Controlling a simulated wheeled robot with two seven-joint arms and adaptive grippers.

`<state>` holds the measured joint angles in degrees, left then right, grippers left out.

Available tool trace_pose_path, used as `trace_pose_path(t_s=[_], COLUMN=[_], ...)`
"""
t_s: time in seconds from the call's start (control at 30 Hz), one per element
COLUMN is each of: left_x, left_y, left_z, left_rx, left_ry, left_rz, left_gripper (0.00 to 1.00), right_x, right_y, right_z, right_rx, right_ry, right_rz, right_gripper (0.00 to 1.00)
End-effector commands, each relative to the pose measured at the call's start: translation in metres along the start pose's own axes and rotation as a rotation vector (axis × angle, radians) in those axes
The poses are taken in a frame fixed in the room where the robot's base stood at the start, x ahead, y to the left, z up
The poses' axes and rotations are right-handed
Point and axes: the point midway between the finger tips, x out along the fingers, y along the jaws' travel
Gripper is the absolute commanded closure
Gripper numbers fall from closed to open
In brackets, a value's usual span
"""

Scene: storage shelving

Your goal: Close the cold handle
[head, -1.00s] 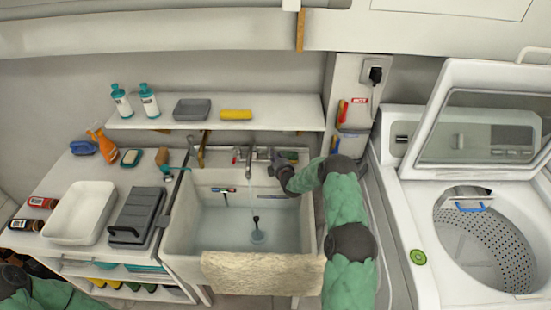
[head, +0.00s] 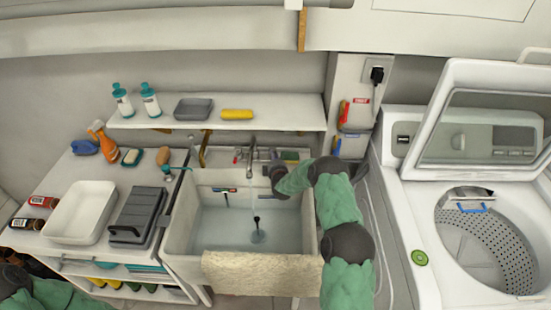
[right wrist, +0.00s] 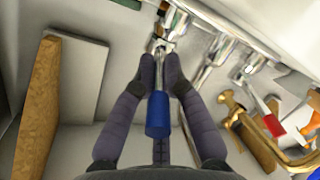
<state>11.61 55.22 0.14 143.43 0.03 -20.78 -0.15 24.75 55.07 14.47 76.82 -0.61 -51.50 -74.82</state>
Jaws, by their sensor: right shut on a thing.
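The cold handle is a metal lever with a blue end (right wrist: 158,115), seen in the right wrist view. My right gripper (right wrist: 160,68) has a finger on each side of the lever's metal stem and is shut on it. In the head view my right gripper (head: 273,158) is at the right side of the tap (head: 249,160) and hides the cold handle. The hot handle, with a red end (right wrist: 275,128), is free on the other side of the tap. My left arm shows only at the bottom left of the head view; its gripper is out of view.
The sink (head: 188,222) holds water, and a beige cloth (head: 262,273) hangs over its front. A shelf (head: 215,122) runs above the tap. A brass-coloured clamp (right wrist: 262,135) is near the hot handle. The open washer (head: 415,225) stands at the right.

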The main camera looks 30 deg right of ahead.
Motion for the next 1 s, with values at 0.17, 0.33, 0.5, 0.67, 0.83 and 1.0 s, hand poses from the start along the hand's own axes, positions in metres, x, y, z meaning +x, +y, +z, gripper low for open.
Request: trace_pose_path(t_s=[0.17,0.33,0.5,0.67,0.83,1.0], left_x=[0.0021,0.0031,0.0035,0.0035,0.0034,0.0034], left_y=[-0.0007,-0.0011,-0.0012,-0.0012,-0.0012,-0.0012], left_z=[-0.0001,-0.0001,-0.0001,-0.0001,-0.0001,-0.0001], left_rx=[0.0,0.0,0.0,0.0,0.0,0.0], left_ry=[0.0,0.0,0.0,0.0,0.0,0.0], left_rz=[0.0,0.0,0.0,0.0,0.0,0.0], left_gripper=[0.6,0.6,0.6,0.6,0.6,0.6], right_x=[0.0,0.0003,0.0,-0.0003,-0.0005,-0.0003], right_y=[-0.0047,-0.0071,-0.0078,-0.008,-0.0083,-0.008], right_z=[-0.0038,-0.0064,-0.0074,-0.0065,-0.006,-0.0069], right_rx=[0.021,0.038,0.046,0.048,0.048,0.048], right_ry=[-0.075,-0.14,-0.174,-0.18,-0.181,-0.179], right_rz=[0.046,0.088,0.109,0.111,0.11,0.11], right_gripper=[1.0,1.0,1.0,1.0,1.0,0.63])
